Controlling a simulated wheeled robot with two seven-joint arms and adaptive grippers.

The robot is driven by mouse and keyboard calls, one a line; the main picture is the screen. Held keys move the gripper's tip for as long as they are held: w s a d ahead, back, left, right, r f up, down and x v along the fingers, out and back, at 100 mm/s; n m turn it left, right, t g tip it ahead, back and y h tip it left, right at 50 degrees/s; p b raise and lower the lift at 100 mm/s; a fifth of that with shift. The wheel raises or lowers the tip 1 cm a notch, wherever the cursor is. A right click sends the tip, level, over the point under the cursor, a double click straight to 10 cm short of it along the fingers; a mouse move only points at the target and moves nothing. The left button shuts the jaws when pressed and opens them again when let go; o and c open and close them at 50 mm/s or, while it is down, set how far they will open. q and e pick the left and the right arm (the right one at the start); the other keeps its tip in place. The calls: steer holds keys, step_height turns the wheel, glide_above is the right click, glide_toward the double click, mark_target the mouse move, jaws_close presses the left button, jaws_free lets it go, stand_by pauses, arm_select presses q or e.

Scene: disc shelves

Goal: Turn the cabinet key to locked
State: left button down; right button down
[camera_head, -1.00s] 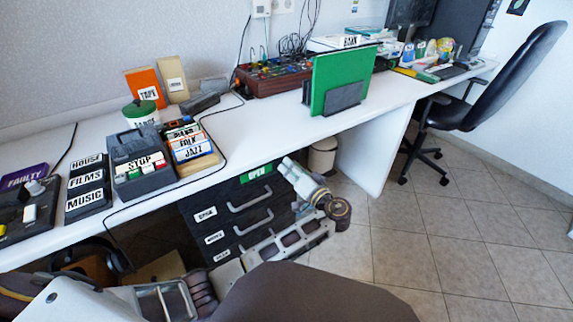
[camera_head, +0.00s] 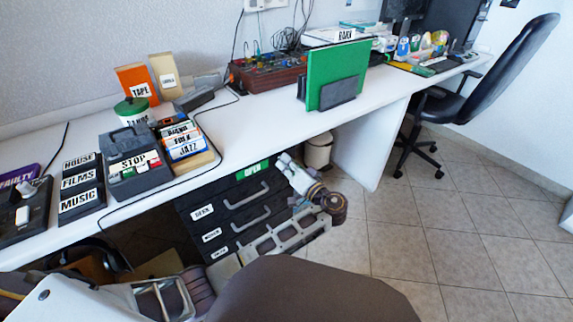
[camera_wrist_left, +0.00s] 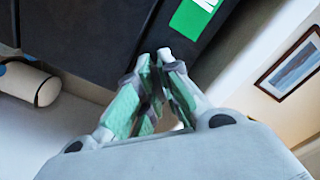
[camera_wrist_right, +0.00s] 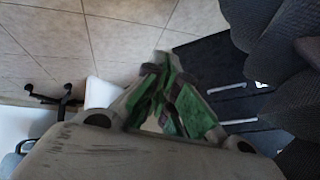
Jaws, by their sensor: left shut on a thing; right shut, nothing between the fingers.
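The dark cabinet (camera_head: 232,190) with drawers stands under the white desk. A green sign (camera_head: 257,169) is on its top front edge; its word is hard to read now. The cabinet key is hidden between the fingertips. My right gripper (camera_wrist_right: 166,68) is shut and empty, with floor and the dark drawers beyond it.
The white desk (camera_head: 265,122) runs above the cabinet, with label boxes, a green folder (camera_head: 338,75) and other items on it. A bin (camera_head: 318,152) stands right of the cabinet. An office chair (camera_head: 500,80) is at the far right. The tiled floor (camera_head: 440,235) is open.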

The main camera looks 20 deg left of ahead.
arm_select(q)
steer(key=shift+p, duration=0.3)
arm_select(e)
steer(key=shift+d+r, duration=0.1)
steer(key=shift+r, duration=0.15)
arm_select(q)
steer(key=shift+r+m+p, duration=0.1)
steer(key=shift+m+p, duration=0.5)
steer(key=shift+p, duration=0.05)
steer(key=m+p, duration=0.4)
steer(key=p, duration=0.1)
steer(key=shift+p, duration=0.35)
steer(key=shift+m+p, duration=0.6)
steer(key=shift+m, duration=0.2)
arm_select(e)
steer(key=shift+s+d+r+n+g+h, duration=0.75)
steer(key=shift+d+r+g+h, duration=0.9)
steer(key=shift+r, duration=6.2)
arm_select(q)
steer(key=shift+m+p, duration=1.1)
steer(key=shift+p, duration=0.1)
arm_select(e)
steer(key=shift+m+g, duration=0.25)
steer(key=shift+d+f, duration=0.2)
steer(key=shift+f, duration=0.55)
steer(key=shift+d+f, duration=0.25)
steer(key=shift+f, duration=0.5)
steer(key=shift+d+f, duration=0.2)
steer(key=shift+f, duration=0.55)
steer(key=shift+r, duration=0.1)
